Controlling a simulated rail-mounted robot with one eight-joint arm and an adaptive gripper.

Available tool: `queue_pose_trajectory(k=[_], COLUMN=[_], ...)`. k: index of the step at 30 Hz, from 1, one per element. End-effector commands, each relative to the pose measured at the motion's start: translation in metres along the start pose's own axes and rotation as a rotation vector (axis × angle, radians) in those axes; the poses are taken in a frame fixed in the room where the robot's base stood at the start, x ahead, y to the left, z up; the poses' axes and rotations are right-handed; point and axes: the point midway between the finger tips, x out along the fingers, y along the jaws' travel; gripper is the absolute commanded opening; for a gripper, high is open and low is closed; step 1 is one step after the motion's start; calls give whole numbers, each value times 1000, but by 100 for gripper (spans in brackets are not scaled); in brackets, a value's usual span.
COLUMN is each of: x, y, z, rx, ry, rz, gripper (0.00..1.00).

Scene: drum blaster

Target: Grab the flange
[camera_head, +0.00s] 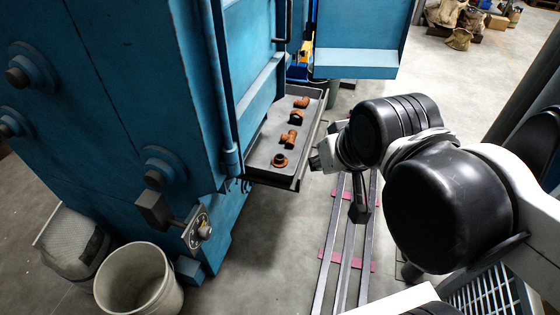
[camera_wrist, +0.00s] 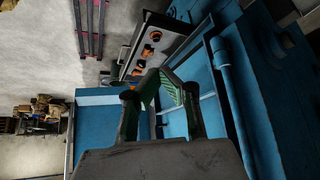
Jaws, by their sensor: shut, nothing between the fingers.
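The flange (camera_head: 279,160) is an orange-brown ring with a dark hole. It lies at the near end of a grey tray (camera_head: 262,171) on the blue machine. In the wrist view the flange (camera_wrist: 155,36) is at the upper end of the row of parts. My gripper (camera_head: 316,161) is just right of the tray's edge in the head view, apart from the flange and partly hidden by my wrist. In the wrist view my gripper (camera_wrist: 161,74) is shut and empty, its fingers below the tray in the picture.
Several other orange-brown pipe parts (camera_head: 289,138) lie in the tray beyond the flange. The blue machine (camera_head: 120,90) stands to the left, with an open blue door (camera_head: 357,65) behind the tray. A white bucket (camera_head: 138,280) stands on the floor.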

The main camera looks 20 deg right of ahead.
Motion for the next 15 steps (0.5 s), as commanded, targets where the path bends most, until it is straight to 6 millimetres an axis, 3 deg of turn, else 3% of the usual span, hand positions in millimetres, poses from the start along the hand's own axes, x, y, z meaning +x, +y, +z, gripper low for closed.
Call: queue_pose_trajectory(k=[8, 15], x=[0, 0], y=[0, 0], z=[0, 0], rx=[0, 0], ry=[0, 0], rz=[0, 0], gripper=[0, 32])
